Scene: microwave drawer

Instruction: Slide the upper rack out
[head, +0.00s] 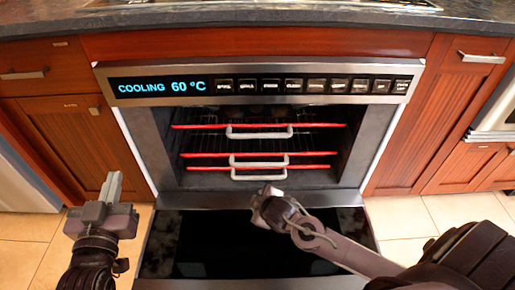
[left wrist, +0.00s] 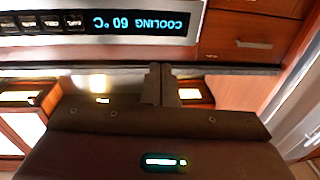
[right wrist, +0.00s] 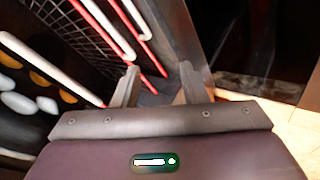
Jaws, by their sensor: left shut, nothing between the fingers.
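The oven (head: 350,160) is open, with its door (head: 240,240) folded down flat. The upper rack (head: 300,126) has a red front edge and a pale bar handle (head: 259,133); it sits inside the oven. My right gripper (head: 268,197) is in front of the oven, low, over the inner edge of the door. The right wrist view shows its fingers (right wrist: 157,88) apart with nothing between them, near red edges and white handles (right wrist: 105,30). My left gripper (head: 112,187) is shut and empty, left of the door; its fingers touch in the left wrist view (left wrist: 160,85).
Red-edged bars with pale handles (head: 259,175) lie below the upper rack. A display panel (head: 260,86) reading COOLING 60 °C runs above the opening. Wooden cabinets (head: 50,125) flank the oven. Tiled floor (head: 405,218) is open beside the door.

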